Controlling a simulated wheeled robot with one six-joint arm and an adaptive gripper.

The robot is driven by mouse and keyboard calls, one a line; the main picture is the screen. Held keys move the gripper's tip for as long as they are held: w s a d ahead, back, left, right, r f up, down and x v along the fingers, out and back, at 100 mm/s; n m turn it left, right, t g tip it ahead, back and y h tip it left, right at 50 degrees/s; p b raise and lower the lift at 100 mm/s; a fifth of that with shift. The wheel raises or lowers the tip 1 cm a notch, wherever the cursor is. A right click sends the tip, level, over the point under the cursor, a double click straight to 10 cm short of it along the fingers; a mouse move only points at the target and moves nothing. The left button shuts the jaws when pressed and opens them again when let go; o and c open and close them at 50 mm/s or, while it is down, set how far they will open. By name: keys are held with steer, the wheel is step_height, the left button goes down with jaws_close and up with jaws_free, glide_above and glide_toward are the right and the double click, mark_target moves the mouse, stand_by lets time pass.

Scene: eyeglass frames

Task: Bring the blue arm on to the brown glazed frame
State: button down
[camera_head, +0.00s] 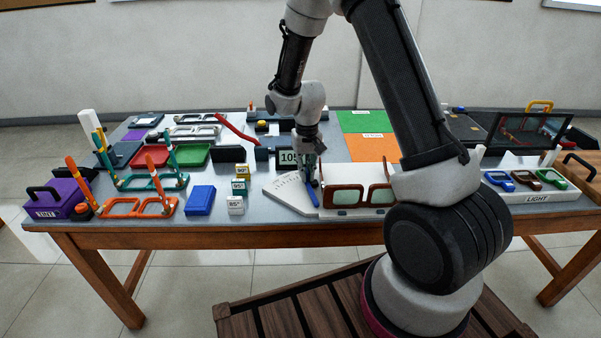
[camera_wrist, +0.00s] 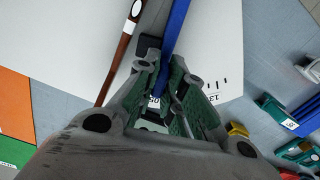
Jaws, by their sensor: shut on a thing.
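The brown glazed frame (camera_head: 329,198), with pale green lenses, stands at the front of a white board marked with a scale (camera_head: 283,192). The blue arm (camera_head: 313,196) is a slim bar beside the frame's left end. My gripper (camera_head: 311,178) points down and is shut on the blue arm, which also shows in the wrist view (camera_wrist: 176,28) running up from between the fingers. A thin brown strip (camera_wrist: 121,50) lies left of it there, apart from it by a gap at the top. Whether the blue arm touches the frame is hidden.
A display reading 105 (camera_head: 289,157) stands behind the board. Small yellow, green and white blocks (camera_head: 236,205) and a blue box (camera_head: 200,200) are to the left. A LIGHT tray (camera_head: 537,198) is at right.

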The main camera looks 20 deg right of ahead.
steer(key=shift+d+m, duration=0.4)
steer(key=shift+s, duration=0.1)
steer(key=c, duration=1.5)
jaws_free()
step_height(320, 180, up, 12)
steer(key=shift+r, duration=0.1)
